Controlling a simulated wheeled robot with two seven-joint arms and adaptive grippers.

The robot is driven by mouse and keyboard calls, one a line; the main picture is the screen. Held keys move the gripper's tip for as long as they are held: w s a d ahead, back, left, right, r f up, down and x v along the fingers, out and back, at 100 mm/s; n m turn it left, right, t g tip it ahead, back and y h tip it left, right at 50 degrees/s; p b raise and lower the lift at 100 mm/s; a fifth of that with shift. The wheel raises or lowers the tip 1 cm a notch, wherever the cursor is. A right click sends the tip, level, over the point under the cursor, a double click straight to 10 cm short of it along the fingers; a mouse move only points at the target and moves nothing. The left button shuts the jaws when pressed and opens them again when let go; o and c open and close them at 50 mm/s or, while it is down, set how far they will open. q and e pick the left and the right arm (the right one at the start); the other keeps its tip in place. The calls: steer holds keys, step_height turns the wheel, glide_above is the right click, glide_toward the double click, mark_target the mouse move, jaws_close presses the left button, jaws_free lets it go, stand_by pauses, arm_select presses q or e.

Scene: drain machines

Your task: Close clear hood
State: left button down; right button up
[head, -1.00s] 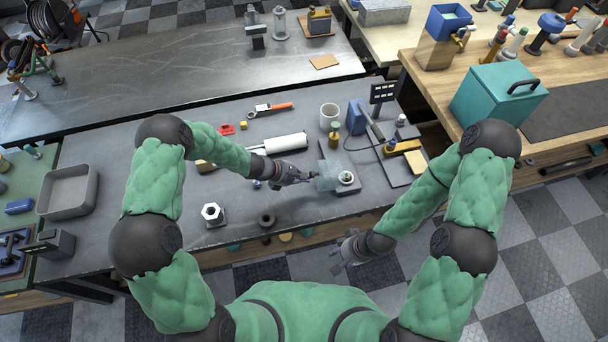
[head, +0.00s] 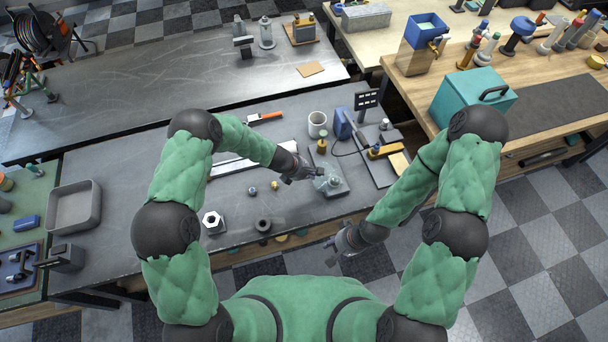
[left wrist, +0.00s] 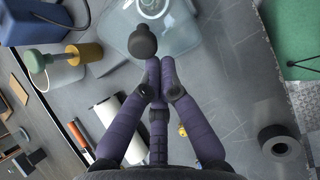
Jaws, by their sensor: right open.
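The clear hood (head: 327,187) sits down over a grey base plate (head: 343,190) near the front of the bench, with a small round part visible inside. In the left wrist view the clear hood (left wrist: 183,38) fills the top middle, and a dark round knob (left wrist: 142,42) shows at its near side. My left gripper (head: 319,174) is at the hood's upper left. Its fingers (left wrist: 160,68) are together, with the tips beside the knob; I cannot tell whether they touch it. My right gripper (head: 332,257) is open and empty, low in front of the bench edge.
A yellow tool (head: 384,150) lies right.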

mark_target(329, 170)
arm_select(q)
steer(key=d+p, duration=0.1)
steer(key=d, duration=0.1)
steer(key=w+d+r, duration=0.1)
steer(key=d, duration=0.1)
steer(key=w+d+p, duration=0.1)
steer(key=d, duration=0.2)
steer(key=shift+w+r+p, duration=0.1)
steer(key=shift+r+p, duration=0.15)
steer(key=shift+p, duration=0.05)
steer(key=shift+w+d+f, duration=0.2)
steer(key=shift+d, duration=0.4)
steer(key=shift+w+d+f, duration=0.15)
steer(key=shift+w+d, duration=0.05)
steer(key=shift+d, duration=0.4)
steer(key=shift+r, duration=0.15)
